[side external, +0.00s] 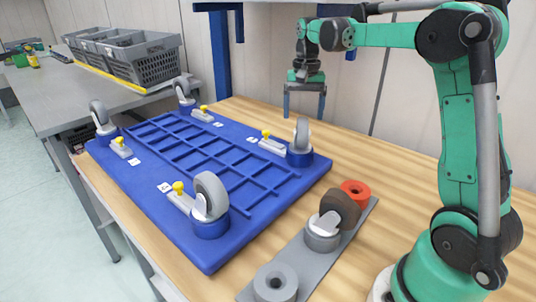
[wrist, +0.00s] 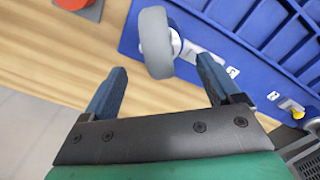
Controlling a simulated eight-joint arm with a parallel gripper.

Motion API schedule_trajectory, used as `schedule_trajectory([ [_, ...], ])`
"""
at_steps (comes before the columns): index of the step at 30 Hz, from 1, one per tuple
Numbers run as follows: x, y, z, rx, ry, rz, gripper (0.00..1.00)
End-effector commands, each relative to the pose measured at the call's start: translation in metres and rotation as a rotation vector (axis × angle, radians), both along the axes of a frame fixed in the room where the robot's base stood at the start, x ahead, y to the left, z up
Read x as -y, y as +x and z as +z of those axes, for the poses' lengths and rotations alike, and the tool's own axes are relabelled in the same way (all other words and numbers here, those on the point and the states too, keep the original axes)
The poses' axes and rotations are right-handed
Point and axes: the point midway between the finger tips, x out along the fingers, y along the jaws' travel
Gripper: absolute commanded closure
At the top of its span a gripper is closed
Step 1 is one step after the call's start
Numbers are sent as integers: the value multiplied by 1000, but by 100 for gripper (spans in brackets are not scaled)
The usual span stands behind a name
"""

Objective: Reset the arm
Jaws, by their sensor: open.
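My gripper (side external: 304,100) hangs from my green arm above the far edge of the wooden table, beyond the blue board. Its two blue fingers point down, open, with nothing between them in the side external view. In the wrist view my gripper (wrist: 160,88) has its fingers wide apart. A grey caster wheel (wrist: 155,42) on the blue board shows beyond and between them, apart from both fingers.
The blue board (side external: 176,160) carries several grey casters and yellow-knobbed clamps. A grey plate (side external: 310,265) at the front right holds a brown-wheeled caster (side external: 340,207), a red ring (side external: 355,190) and a grey ring (side external: 275,283). Grey crates (side external: 140,62) stand on a side bench.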

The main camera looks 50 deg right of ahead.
Motion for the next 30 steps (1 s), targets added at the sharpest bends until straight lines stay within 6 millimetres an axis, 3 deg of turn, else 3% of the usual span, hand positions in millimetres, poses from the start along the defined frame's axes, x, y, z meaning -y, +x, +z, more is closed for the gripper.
schedule_trajectory([
  [8, -8, -4, -1, 7, -2, 12, 16],
  [14, -51, -26, -7, 63, -24, 107, 16],
  [19, -99, -41, -2, 219, -100, 364, 16],
  [24, -144, -63, -9, 391, -188, 639, 16],
  [30, -173, -81, -23, 531, -264, 845, 16],
])
